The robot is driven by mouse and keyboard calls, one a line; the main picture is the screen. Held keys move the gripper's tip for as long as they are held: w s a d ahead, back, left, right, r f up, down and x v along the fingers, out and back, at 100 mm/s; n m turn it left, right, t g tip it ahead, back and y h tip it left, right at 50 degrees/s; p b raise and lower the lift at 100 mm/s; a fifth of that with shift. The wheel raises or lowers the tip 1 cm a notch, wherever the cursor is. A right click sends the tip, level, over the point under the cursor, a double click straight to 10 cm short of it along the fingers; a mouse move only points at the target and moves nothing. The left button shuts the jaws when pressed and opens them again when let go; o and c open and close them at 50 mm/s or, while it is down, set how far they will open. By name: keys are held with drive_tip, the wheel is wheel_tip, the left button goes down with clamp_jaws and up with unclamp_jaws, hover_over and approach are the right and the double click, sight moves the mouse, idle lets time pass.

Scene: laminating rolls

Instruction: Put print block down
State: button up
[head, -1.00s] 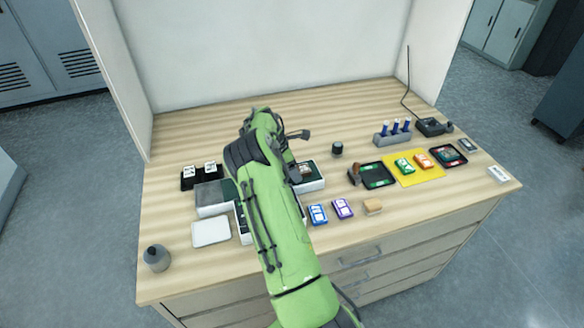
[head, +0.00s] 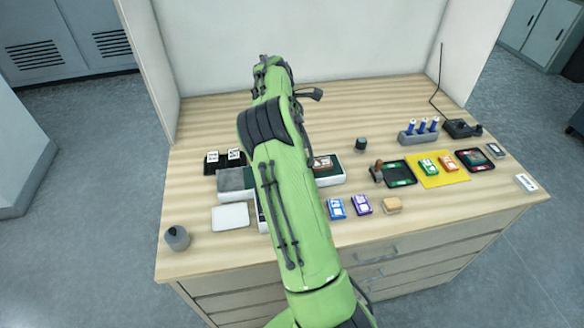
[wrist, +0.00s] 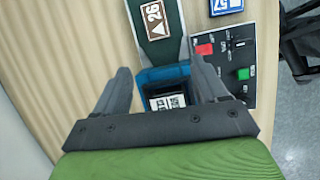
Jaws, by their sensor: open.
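In the wrist view my gripper (wrist: 163,78) is open, with one finger on each side of a blue block or holder (wrist: 160,76). A white and black printed face (wrist: 168,103) shows inside the blue part. I cannot tell whether the fingers touch it, or which item is the print block. Ahead of the fingers, a brown label with a triangle and "26" (wrist: 153,20) sits on a dark green strip (wrist: 163,48). In the head view my gripper is not clearly visible; my green arm hides much of the middle of the table.
A black panel with red and green buttons (wrist: 238,75) is right of my fingers. In the head view, blue (head: 336,209) and purple (head: 361,204) blocks lie right of my arm. A yellow mat (head: 445,181) is farther right.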

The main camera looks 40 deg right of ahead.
drive_tip(key=s+a+r+m+t+y, duration=0.25)
drive_tip(key=s+a+r+m, duration=0.2)
drive_tip(key=a+r, duration=0.4)
drive_tip(key=s+a+r+m+t+y, duration=0.1)
drive_tip(key=s+a+r+m+t, duration=0.35)
drive_tip(key=a, duration=0.75)
drive_tip(key=s+a+m, duration=0.1)
drive_tip(key=s+a, duration=0.4)
drive_tip(key=s, duration=0.4)
drive_tip(key=s+a+m, duration=0.1)
drive_tip(key=s+a, duration=0.4)
drive_tip(key=s, duration=0.3)
drive_tip(key=shift+s+a+f, duration=0.25)
drive_tip(key=shift+s+f, duration=0.15)
drive_tip(key=shift+f, duration=0.05)
drive_tip(key=shift+d+m, duration=0.1)
drive_tip(key=shift+m, duration=0.2)
